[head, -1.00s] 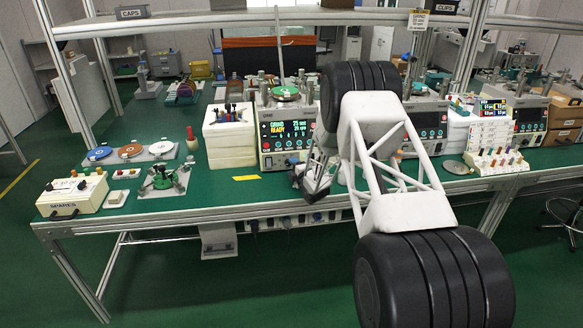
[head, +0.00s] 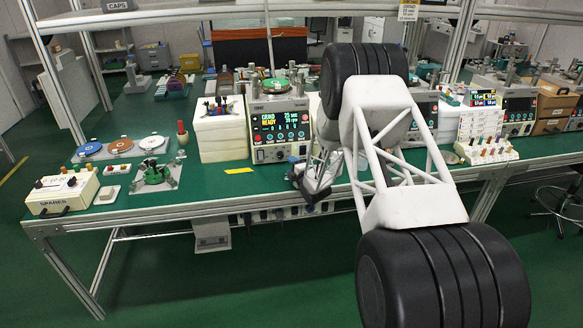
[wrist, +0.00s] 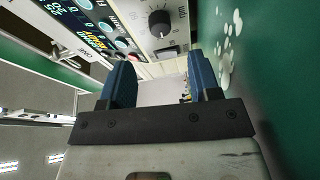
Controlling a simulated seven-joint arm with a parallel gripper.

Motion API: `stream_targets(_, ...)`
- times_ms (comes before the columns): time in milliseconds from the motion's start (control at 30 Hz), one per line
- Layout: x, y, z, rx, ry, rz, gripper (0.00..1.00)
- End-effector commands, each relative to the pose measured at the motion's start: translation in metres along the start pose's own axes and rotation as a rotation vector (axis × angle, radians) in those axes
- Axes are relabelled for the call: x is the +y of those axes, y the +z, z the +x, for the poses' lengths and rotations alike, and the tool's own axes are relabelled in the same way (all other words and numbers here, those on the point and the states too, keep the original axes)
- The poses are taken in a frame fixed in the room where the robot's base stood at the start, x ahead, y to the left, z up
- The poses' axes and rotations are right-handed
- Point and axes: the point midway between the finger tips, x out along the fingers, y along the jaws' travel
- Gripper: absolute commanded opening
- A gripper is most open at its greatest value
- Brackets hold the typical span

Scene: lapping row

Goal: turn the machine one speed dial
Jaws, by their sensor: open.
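Machine one (head: 278,128) stands on the green bench with a lit panel reading GRIND and READY. Its speed dial appears to be the round black knob with a white pointer mark (wrist: 158,23), near the top middle of the wrist view, with a printed scale around it. My gripper (wrist: 160,68) is open, its two blue fingers apart with nothing between them. The dial lies ahead of the fingertips, apart from them. In the head view my gripper (head: 308,193) is in front of the machine's lower right, by the bench's front edge; its fingers are hard to make out.
A white block stack (head: 221,130) stands left of the machine. A yellow label (head: 239,170) lies on clear bench. Another machine (head: 422,118) stands to the right, partly behind my arm.

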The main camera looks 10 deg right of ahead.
Motion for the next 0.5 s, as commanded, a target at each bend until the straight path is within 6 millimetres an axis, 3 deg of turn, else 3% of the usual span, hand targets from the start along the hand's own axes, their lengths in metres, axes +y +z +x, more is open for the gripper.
stream_targets(267,0.004,0.000,0.003,-0.005,0.005,0.040,0.57)
stream_targets(500,0.019,-0.002,0.013,-0.025,0.026,0.207,0.57)
